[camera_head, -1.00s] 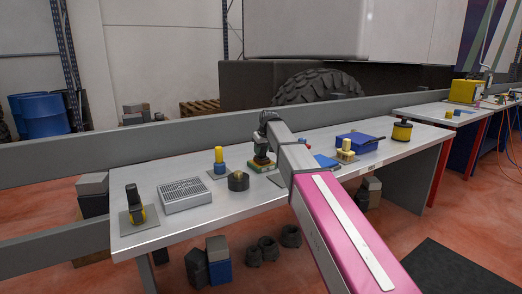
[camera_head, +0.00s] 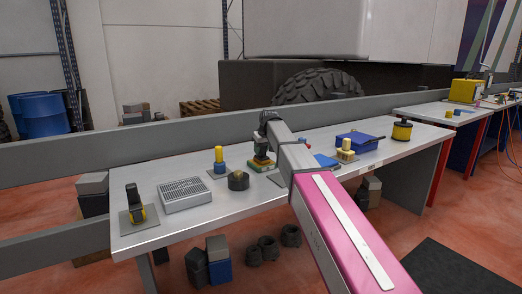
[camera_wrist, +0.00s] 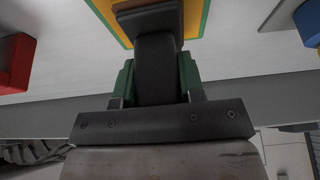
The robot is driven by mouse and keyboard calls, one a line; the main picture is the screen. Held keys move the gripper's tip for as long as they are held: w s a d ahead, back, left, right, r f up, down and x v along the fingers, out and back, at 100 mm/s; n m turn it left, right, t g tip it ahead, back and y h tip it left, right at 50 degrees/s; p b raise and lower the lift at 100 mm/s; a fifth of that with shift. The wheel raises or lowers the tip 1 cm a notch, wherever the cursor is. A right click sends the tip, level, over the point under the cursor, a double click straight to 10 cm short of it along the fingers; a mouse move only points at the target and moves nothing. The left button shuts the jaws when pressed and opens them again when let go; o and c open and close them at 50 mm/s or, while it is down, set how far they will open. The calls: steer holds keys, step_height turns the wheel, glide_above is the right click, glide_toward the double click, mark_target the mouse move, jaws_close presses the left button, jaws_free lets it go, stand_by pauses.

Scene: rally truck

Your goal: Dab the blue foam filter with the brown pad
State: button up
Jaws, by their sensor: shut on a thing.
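My gripper (camera_wrist: 155,85), with green fingers, is shut on a black upright handle (camera_wrist: 156,65) with a wider dark base (camera_wrist: 150,20). I take this for the brown pad's tool; its underside is hidden. It is over a yellow-orange square with a green border (camera_wrist: 195,22), seen also in the head view (camera_head: 262,167); whether they touch cannot be told. A blue piece with a yellow top (camera_head: 220,168) stands on a grey plate left of my gripper and shows at the right edge of the wrist view (camera_wrist: 308,20). I cannot tell whether it is the blue foam filter.
On the workbench (camera_head: 180,222) are a dark round piece (camera_head: 238,181), a grey grille box (camera_head: 185,195) and a black-and-yellow tool (camera_head: 136,205). A blue tray (camera_head: 358,141) and a yellow spool (camera_head: 402,130) are to the right. A red block (camera_wrist: 15,62) shows in the wrist view.

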steer(key=shift+r, duration=3.45)
